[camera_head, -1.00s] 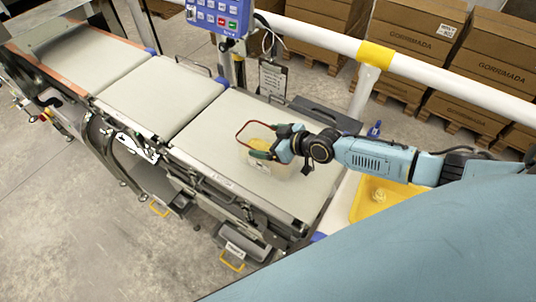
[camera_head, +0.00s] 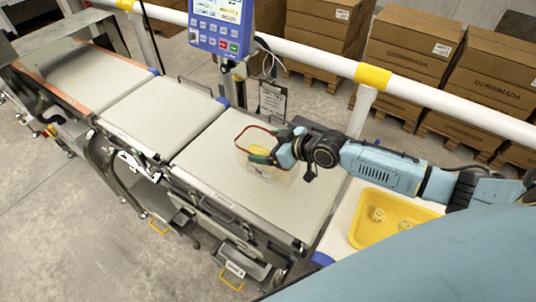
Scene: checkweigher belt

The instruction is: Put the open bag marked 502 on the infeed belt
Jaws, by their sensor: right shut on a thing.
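The open bag (camera_head: 268,174) is pale and see-through, with a red rim loop at its top and something yellow inside. A small dark marking shows on its front, too small to read. My right gripper (camera_head: 268,158) is shut on the bag's upper right side. The bag is upright over the nearest belt section, the infeed belt (camera_head: 215,165). I cannot tell whether its base touches the belt. My left gripper is not in view.
A blue control panel (camera_head: 221,28) stands behind the belts. A white rail with a yellow band (camera_head: 372,77) runs behind, with cartons (camera_head: 410,45) beyond. A yellow tray (camera_head: 360,232) with small items lies right of the belt. The middle belt section (camera_head: 160,112) is bare.

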